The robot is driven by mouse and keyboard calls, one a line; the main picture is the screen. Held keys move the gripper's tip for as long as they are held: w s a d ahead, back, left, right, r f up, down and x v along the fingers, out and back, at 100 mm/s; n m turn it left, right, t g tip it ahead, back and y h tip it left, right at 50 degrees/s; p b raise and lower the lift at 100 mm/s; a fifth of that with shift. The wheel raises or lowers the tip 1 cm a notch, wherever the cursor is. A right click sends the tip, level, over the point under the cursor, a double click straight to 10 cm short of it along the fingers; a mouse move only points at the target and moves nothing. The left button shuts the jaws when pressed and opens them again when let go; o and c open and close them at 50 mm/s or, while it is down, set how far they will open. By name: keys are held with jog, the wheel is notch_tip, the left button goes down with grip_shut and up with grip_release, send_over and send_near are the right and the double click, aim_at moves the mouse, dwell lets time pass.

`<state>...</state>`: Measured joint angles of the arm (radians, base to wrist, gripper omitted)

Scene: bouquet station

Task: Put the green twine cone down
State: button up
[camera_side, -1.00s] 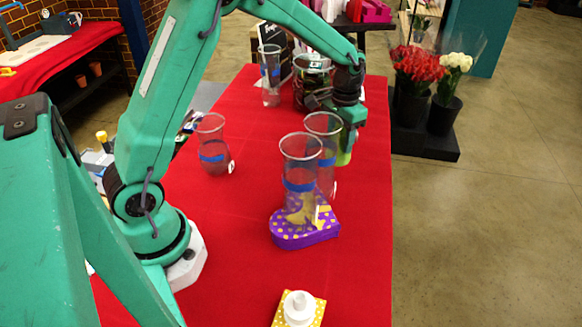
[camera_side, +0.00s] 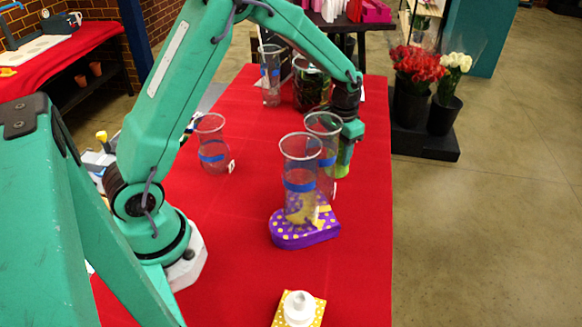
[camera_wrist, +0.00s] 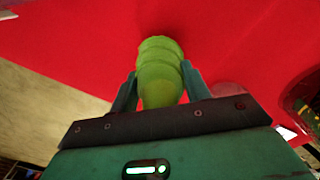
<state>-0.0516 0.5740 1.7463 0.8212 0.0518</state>
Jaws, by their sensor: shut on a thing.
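The green twine cone (camera_wrist: 160,75) is between the two fingers of my gripper (camera_wrist: 160,88) in the wrist view, with red cloth beyond it. In the side view my gripper (camera_side: 349,143) is low over the right part of the red table, and the cone (camera_side: 342,165) shows below it. A clear vase (camera_side: 323,125) stands in front and hides part of the cone. I cannot tell whether the cone's lower end touches the cloth.
Another clear vase (camera_side: 300,150) stands at the purple heart box (camera_side: 305,234). A vase (camera_side: 212,150) stands left, another (camera_side: 270,75) at the back beside a dark glass jar (camera_side: 311,85). A white-topped yellow box (camera_side: 298,308) is in front. The table's (camera_side: 375,230) right edge is close to my gripper.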

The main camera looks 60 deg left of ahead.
jog(key=shift+f, duration=0.1)
jog(key=o, duration=1.1)
jog(key=shift+c, duration=0.2)
notch_tip(320, 180, up, 11)
jog(key=shift+r, duration=0.65)
